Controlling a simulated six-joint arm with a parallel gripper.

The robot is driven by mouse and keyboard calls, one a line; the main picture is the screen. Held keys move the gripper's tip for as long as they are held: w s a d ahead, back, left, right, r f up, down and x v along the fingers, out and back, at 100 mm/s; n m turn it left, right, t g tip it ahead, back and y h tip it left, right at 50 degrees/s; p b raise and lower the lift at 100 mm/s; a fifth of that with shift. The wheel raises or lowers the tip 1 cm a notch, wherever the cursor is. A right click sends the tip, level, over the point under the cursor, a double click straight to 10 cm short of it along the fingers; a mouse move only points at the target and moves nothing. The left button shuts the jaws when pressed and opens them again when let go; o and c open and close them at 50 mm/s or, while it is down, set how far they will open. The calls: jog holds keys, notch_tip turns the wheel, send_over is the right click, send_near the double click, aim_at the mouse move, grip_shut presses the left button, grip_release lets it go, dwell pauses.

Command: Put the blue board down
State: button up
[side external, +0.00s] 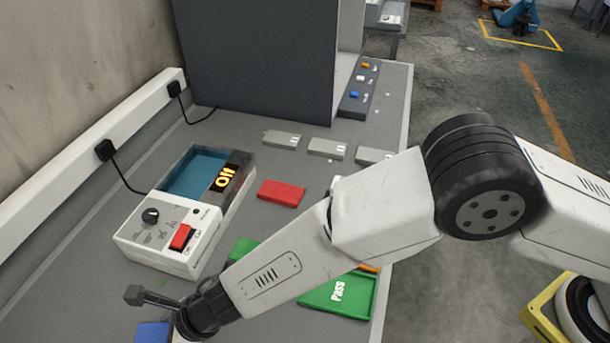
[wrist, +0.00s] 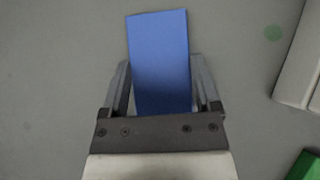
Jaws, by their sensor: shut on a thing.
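The blue board (wrist: 160,60) is a flat blue rectangle. In the wrist view it lies between the two fingers of my gripper (wrist: 161,85) and reaches out past their tips. The gripper is shut on it. In the side view only a part of the blue board (side external: 152,333) shows at the bottom edge, next to my wrist, and the rest is cut off or hidden. The grey table top lies beneath it. I cannot tell whether the board touches the table.
A white control box (side external: 160,238) with a red switch and a blue basin (side external: 195,172) stands left of centre. A red board (side external: 281,193) lies to its right. A green "Pass" tray (side external: 365,292) and a green piece (side external: 243,248) are near my arm. A dark cabinet (side external: 260,60) stands behind.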

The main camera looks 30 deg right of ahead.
aim_at(162, 328)
jog(key=shift+r, duration=0.15)
jog(key=shift+r, duration=1.35)
jog(key=shift+d+r, duration=0.1)
jog(key=shift+r, duration=0.2)
jog(key=s+d+r, duration=0.8)
jog(key=d+r, duration=0.1)
jog(key=d, duration=0.1)
jog(key=shift+s+d+r, duration=0.2)
jog(key=shift+s+d, duration=0.15)
